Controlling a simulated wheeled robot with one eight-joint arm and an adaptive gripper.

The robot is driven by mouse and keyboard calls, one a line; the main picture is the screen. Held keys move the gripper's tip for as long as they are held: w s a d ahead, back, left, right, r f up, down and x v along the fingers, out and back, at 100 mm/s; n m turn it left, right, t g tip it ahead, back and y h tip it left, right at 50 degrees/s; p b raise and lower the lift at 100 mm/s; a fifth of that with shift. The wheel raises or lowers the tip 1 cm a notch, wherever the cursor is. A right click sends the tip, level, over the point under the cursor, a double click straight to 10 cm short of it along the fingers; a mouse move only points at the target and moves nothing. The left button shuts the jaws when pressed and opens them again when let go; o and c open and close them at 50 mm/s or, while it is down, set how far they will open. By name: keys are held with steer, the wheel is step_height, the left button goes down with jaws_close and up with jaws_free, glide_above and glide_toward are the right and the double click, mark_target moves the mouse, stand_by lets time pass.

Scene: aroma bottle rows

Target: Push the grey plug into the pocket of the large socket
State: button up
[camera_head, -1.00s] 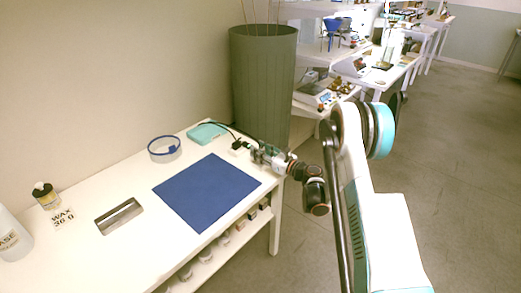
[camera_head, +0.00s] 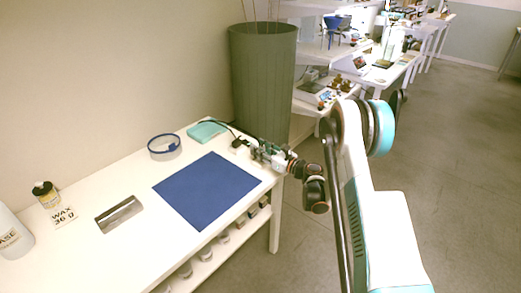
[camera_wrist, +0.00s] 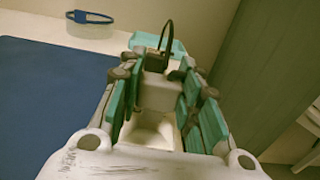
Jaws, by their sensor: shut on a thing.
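My gripper (camera_head: 257,152) is low over the far right end of the white table. In the wrist view its teal-padded fingers (camera_wrist: 155,96) are shut on a pale grey block (camera_wrist: 160,93), which looks like the grey plug. A black piece (camera_wrist: 156,62) with a dark looping cable sits at the block's far end. It also shows just left of my gripper in the head view (camera_head: 238,143). I cannot tell whether this piece is part of the plug or of a socket. No socket pocket is clearly visible, and the fingers hide the block's sides.
A teal box (camera_head: 206,131) stands behind my gripper, where the cable leads. A blue mat (camera_head: 207,190) lies to its left, with a blue-banded ring (camera_head: 164,148) beyond. A tall green bin (camera_head: 262,80) stands behind the table. A slotted plate (camera_head: 119,214) lies at left.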

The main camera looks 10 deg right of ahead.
steer(key=shift+f, duration=1.45)
steer(key=o, duration=1.1)
steer(key=v, duration=0.7)
steer(key=shift+s+d, duration=0.15)
steer(key=shift+s, duration=0.05)
